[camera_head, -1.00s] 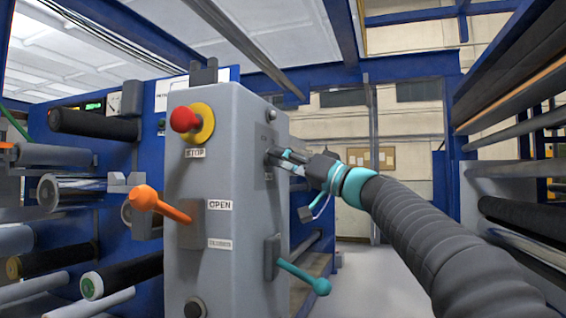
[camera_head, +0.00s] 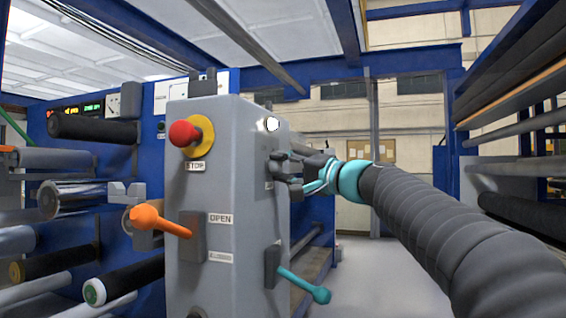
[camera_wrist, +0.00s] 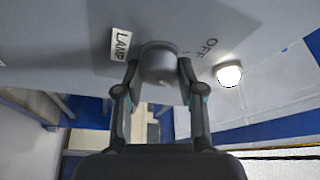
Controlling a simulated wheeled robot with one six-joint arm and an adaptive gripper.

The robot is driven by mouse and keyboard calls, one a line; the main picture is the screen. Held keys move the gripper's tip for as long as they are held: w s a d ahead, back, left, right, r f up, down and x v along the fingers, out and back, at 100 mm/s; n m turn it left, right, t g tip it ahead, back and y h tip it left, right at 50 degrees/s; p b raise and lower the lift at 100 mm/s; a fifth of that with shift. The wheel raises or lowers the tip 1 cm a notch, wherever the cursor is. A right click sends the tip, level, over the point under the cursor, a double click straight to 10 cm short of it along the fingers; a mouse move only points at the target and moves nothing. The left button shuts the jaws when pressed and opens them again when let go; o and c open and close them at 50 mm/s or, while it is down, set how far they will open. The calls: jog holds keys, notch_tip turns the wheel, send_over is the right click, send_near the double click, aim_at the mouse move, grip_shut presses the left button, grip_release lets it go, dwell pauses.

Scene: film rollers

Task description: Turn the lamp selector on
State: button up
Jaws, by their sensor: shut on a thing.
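The lamp selector (camera_wrist: 158,60) is a grey round knob on the side face of the grey control box (camera_head: 232,160). In the wrist view it sits between a LAMP label (camera_wrist: 121,44) and an OFF mark (camera_wrist: 206,48). My gripper (camera_wrist: 160,72) is shut on the knob, one finger on each side. The knob's pointer and setting are not clear. The lamp (camera_wrist: 229,74) beside it glows white. In the head view the lit lamp (camera_head: 271,124) is above my gripper (camera_head: 283,166), and the fingers hide the selector.
The box's front has a red stop button (camera_head: 184,133) on a yellow ring and an orange lever (camera_head: 158,220). A teal lever (camera_head: 303,285) sticks out below my gripper. Film rollers (camera_head: 93,128) stand at left, more rollers at right. The aisle floor is clear.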

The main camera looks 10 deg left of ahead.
dwell(0.5)
jog(key=o, duration=1.1)
jog(key=shift+o, duration=0.2)
jog(key=v, duration=1.2)
jog(key=shift+s+a+r, duration=0.1)
